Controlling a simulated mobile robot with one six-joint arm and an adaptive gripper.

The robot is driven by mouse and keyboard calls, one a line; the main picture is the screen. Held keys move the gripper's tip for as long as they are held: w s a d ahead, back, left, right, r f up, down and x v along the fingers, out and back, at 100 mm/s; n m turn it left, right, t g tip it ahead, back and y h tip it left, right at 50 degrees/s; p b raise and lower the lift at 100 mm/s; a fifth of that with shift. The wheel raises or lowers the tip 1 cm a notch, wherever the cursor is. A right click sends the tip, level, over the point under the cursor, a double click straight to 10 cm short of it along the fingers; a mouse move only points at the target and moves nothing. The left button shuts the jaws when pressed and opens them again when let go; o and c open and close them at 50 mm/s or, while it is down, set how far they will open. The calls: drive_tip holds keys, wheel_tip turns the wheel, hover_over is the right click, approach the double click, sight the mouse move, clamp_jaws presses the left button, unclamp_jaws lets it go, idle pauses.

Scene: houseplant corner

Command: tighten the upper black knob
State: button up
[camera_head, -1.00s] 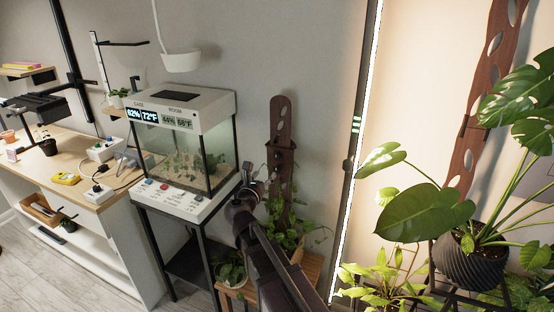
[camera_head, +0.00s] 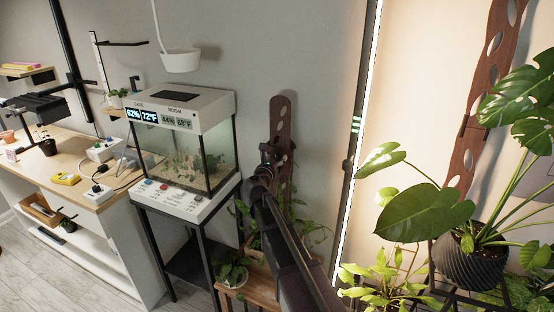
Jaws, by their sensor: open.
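My gripper (camera_head: 268,158) is at the end of my dark arm, in front of the upper half of the brown slotted board (camera_head: 281,112). It is open; its fingers are small and dark and hard to separate from the dark fittings on the board. I cannot make out the upper black knob there; my gripper and arm cover that part of the board. A small dark knob-like bump (camera_head: 347,166) shows on the left edge of the tall light pole. I cannot tell whether my gripper touches anything.
A glass terrarium (camera_head: 188,160) on a black stand is left of my arm. Potted plants (camera_head: 232,272) stand low around the board. The lit pole (camera_head: 363,135) and a large-leaved plant (camera_head: 425,213) are to the right.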

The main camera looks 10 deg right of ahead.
clamp_jaws()
drive_tip(key=shift+d, duration=0.25)
drive_tip(key=shift+a, duration=0.15)
